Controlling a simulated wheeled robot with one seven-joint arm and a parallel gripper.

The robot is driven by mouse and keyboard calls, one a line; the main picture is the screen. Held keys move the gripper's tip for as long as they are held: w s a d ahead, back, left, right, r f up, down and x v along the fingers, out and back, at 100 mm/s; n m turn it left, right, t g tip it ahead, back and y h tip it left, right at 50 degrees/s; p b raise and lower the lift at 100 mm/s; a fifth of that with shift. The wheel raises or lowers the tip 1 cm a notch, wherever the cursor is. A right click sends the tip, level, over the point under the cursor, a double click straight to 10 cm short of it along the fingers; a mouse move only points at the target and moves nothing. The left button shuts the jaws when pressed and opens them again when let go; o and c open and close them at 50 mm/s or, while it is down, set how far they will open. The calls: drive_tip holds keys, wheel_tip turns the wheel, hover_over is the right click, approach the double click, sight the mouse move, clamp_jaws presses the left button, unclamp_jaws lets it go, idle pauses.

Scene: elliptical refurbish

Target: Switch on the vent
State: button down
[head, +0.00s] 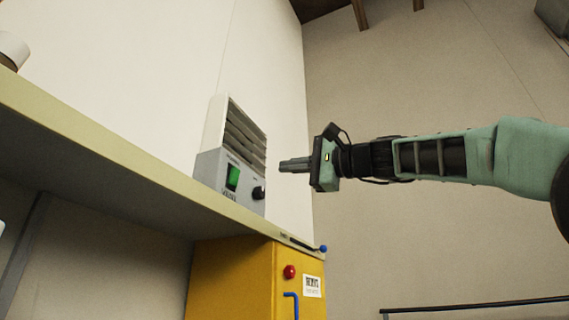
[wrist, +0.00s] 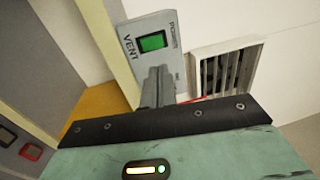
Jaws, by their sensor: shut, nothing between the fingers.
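The vent control box (head: 232,178) is grey and stands on the shelf against the wall, with a green switch (head: 233,177) and a black knob (head: 259,192) on its front. A slatted vent grille (head: 245,138) rises behind it. In the wrist view the box (wrist: 168,30) bears the words VENT and POWER beside the green switch (wrist: 152,42); the knob is hidden there behind my fingers. My gripper (head: 282,165) is shut and empty, pointing left, to the right of the box in the head view. I cannot tell whether its fingertips touch the box.
The long shelf (head: 120,160) runs below the box. A yellow cabinet (head: 235,275) with a red button (head: 290,271) and a blue handle (head: 292,303) stands under the shelf end. A dark rail (head: 470,306) is at lower right. The air around my arm looks clear.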

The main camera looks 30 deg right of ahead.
drive_tip(key=p, duration=0.5)
approach(238, 169)
drive_tip(key=x, duration=0.5)
drive_tip(key=shift+w, duration=0.1)
drive_tip(key=shift+w+a+f+p, duration=0.1)
drive_tip(key=shift+w+a+p, duration=0.45)
drive_tip(key=shift+w, duration=0.15)
drive_tip(key=shift+w+a, duration=0.15)
